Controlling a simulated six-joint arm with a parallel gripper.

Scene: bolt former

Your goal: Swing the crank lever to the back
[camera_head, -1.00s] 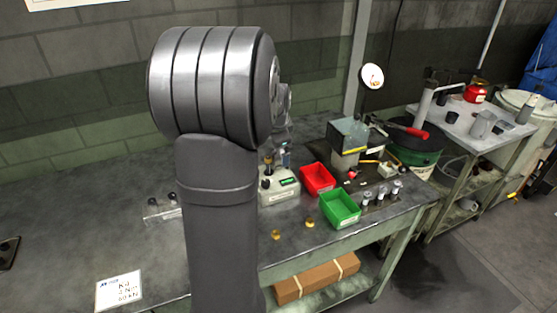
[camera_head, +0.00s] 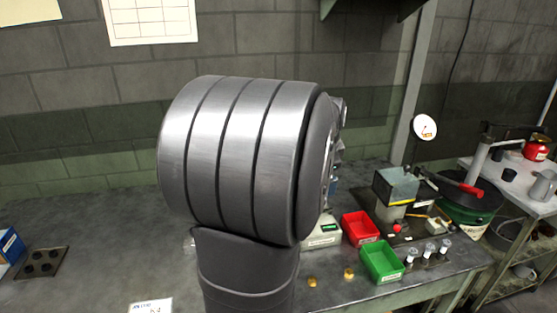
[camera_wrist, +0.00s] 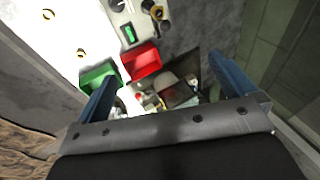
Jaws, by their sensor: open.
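The former (camera_head: 397,188), with a clear box-like guard and a yellow strip, stands at the right of the bench in the head view. A small red knob (camera_head: 397,228) shows low at its front; I take it for the crank lever's end, but the lever's arm is too small to make out. My gripper (camera_wrist: 166,88) is open and empty in the wrist view, its blue fingers wide apart. The former (camera_wrist: 180,95) shows between and beyond the fingertips, partly cut off by the gripper body. My arm hides the gripper in the head view.
A red bin (camera_head: 360,228) and a green bin (camera_head: 381,262) stand left of the former. Several small clear-topped parts (camera_head: 428,252) stand beside the green bin. Two brass pieces (camera_head: 348,273) lie on the bench.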

